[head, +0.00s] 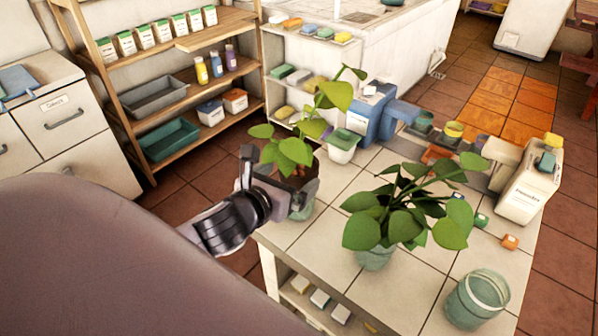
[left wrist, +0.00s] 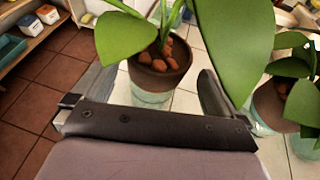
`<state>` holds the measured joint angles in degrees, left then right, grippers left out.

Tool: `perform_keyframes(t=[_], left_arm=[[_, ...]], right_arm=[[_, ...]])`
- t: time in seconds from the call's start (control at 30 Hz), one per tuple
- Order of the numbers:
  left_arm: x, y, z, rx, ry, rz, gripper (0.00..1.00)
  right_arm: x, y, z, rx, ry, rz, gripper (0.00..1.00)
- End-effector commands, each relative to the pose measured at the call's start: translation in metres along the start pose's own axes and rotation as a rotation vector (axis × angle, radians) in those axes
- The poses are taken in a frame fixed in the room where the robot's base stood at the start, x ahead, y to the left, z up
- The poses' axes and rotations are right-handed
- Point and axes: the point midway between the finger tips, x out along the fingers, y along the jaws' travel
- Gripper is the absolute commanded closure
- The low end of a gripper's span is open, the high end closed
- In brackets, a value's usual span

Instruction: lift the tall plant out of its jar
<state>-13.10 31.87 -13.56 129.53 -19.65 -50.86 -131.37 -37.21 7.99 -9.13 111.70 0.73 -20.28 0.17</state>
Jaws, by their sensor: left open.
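The tall plant (head: 296,150) has a long stem with big green leaves. It stands upright in a brown pot (left wrist: 158,76) filled with reddish pebbles. The pot sits in the mouth of a pale glass jar (left wrist: 150,98) near the table's left edge; the jar's lower part also shows in the head view (head: 303,211). My left gripper (head: 283,180) is open at the pot. In the left wrist view its two fingers (left wrist: 152,84) spread to either side of pot and jar, and I see no clear contact. My right gripper is out of view.
A bushy plant in a jar (head: 375,257) stands close on the right. An empty glass jar (head: 477,298) is at the front right. A wooden shelf (head: 160,75) stands left of the table.

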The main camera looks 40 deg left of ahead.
Motion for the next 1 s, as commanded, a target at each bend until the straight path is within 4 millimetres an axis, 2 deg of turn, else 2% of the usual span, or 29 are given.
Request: perform_keyframes(t=[0.5,0.8,0.83,0.9,0.97,1.0], left_arm=[[0.054,0.002,-0.001,-0.005,0.001,0.001,0.00],[0.057,0.002,-0.001,-0.004,0.001,-0.001,0.00],[0.057,0.002,-0.001,-0.004,0.001,-0.001,0.06],[0.057,0.002,-0.001,-0.005,0.001,-0.001,0.29],[0.057,0.002,-0.001,-0.004,0.001,-0.001,0.48],[0.057,0.002,0.000,-0.005,-0.002,-0.001,0.48]], right_arm=[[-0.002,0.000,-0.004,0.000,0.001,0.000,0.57],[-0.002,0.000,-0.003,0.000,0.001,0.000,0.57],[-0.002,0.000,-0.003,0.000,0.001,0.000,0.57],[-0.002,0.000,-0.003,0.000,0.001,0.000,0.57],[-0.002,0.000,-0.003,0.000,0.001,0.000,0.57],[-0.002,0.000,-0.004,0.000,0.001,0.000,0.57]])
